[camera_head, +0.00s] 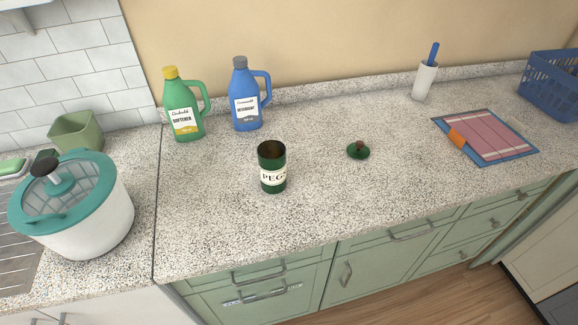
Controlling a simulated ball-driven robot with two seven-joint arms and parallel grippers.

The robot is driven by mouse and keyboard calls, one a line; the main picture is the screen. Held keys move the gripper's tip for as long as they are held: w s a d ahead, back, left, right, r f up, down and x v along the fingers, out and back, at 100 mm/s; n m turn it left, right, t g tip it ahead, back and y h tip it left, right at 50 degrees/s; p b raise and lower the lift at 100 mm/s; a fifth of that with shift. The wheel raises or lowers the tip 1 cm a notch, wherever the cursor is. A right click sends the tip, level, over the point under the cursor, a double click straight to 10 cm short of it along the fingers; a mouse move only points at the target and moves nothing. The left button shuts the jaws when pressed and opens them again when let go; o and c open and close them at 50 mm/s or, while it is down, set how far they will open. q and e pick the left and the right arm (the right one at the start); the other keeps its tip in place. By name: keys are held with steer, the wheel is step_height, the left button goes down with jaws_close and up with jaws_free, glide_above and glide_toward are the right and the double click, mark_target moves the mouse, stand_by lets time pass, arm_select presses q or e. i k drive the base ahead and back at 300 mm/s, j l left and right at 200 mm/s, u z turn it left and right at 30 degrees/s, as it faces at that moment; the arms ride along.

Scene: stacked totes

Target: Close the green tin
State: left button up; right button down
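The green tin (272,187) stands upright on the speckled counter, left of the middle of the view. It has a cream label reading "PEGS", and its top is open, showing a dark brown inside. A small green lid (358,153) with a brown knob lies on the counter to the right of the tin, apart from it, knob up. Neither of my grippers shows in this view.
A green softener bottle (184,112) and a blue detergent bottle (245,100) stand behind the tin. A white-and-teal spinner pot (110,215) stands left. A folded pink cloth (490,135) on a blue mat lies right. The counter (330,200) around tin and lid is clear.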

mark_target(272, 154)
steer(key=l+u, duration=0.45)
steer(key=l, duration=0.4)
steer(key=k+l+u, duration=0.1)
steer(key=l+u, duration=0.3)
steer(key=l, duration=0.45)
